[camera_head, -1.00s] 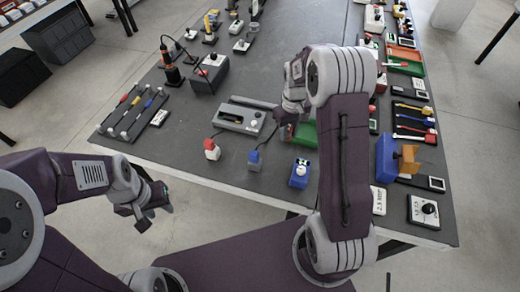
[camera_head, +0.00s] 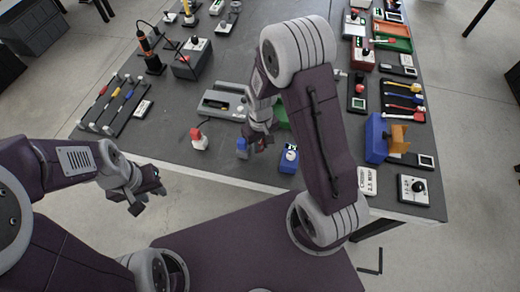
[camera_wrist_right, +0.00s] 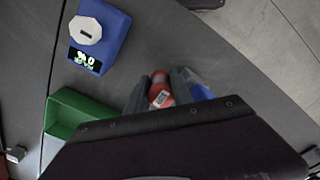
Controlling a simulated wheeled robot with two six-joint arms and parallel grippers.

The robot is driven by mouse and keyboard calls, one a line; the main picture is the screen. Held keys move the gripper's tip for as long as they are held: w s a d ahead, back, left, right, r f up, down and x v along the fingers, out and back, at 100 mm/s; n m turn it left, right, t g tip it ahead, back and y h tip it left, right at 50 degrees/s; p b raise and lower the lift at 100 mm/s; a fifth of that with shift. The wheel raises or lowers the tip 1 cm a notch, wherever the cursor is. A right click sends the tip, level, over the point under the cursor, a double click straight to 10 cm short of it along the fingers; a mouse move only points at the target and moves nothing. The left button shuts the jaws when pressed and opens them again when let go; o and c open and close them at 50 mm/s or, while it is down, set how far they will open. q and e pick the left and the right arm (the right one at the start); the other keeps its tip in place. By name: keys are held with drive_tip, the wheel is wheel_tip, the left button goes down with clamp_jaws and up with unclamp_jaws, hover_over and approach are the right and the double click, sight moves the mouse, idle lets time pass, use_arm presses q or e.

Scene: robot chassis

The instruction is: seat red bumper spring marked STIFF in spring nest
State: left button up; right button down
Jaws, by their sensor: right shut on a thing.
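My right gripper (camera_head: 262,141) hangs over the front part of the table, beside the blue-topped piece (camera_head: 242,148). In the right wrist view its fingers (camera_wrist_right: 160,92) are shut on a small red cylindrical piece (camera_wrist_right: 161,93) with a white label, which looks like the red spring. The label is too small to read. My left gripper (camera_head: 150,196) is off the table's front edge, empty, with its fingers looking apart. I cannot pick out the spring nest for certain; the grey fixture (camera_head: 222,104) stands behind and left of my right gripper.
A blue scale with a dial (camera_head: 289,158) stands right of my right gripper, and also shows in the wrist view (camera_wrist_right: 98,34). A green tray (camera_wrist_right: 72,114) is close by, mostly hidden in the head view. A red-topped piece (camera_head: 198,139) stands left. A blue bin (camera_head: 376,138) is further right.

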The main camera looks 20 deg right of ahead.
sight(260, 151)
wheel_tip(260, 151, down, 4)
drive_tip(key=shift+r, duration=0.15)
drive_tip(key=shift+w+f, duration=0.1)
drive_tip(key=shift+f, duration=0.1)
drive_tip(key=c, duration=1.4)
unclamp_jaws()
drive_tip(key=shift+f, duration=0.1)
